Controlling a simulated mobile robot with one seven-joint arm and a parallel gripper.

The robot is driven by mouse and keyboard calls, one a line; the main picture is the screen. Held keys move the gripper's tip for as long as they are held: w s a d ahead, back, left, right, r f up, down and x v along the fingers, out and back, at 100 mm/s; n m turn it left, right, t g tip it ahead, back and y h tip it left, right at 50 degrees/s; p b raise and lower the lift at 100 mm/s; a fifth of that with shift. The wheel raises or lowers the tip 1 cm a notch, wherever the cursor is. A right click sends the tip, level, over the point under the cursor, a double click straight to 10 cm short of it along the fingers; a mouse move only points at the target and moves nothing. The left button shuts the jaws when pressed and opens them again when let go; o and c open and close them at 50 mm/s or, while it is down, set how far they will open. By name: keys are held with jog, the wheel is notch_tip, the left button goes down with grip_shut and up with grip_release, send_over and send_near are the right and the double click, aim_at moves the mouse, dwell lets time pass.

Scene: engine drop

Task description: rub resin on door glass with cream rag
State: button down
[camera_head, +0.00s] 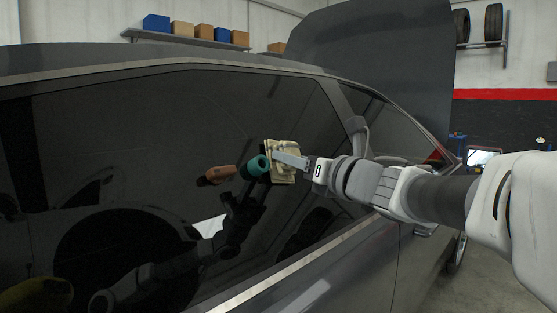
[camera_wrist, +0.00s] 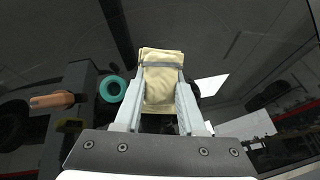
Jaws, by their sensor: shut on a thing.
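The folded cream rag (camera_head: 284,176) is at the dark door glass (camera_head: 180,120) of the car, toward the glass's right part. It also shows in the wrist view (camera_wrist: 161,60), with a grey band across it. My gripper (camera_head: 279,158) is shut on the rag; in the wrist view its two fingers (camera_wrist: 160,80) flank it. The rag looks flat against the glass or very close; I cannot tell whether it touches. Any resin under or around the rag cannot be made out.
A teal ring-shaped piece (camera_head: 256,166) and an orange-brown piece (camera_head: 219,174) show just left of the rag; whether they are on the glass is unclear. The side mirror (camera_head: 357,132) is close to my wrist. The hood (camera_head: 370,60) is raised. Reflections cover the glass.

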jog(key=shift+w+a+f, duration=0.15)
jog(key=shift+w, duration=0.05)
jog(key=shift+w+d+b, duration=0.3)
jog(key=shift+w+d, duration=0.75)
jog(key=shift+w, duration=0.05)
jog(key=shift+f+b, duration=0.1)
jog(key=shift+b, duration=0.25)
jog(key=shift+s+a, duration=1.1)
jog(key=shift+a, duration=0.05)
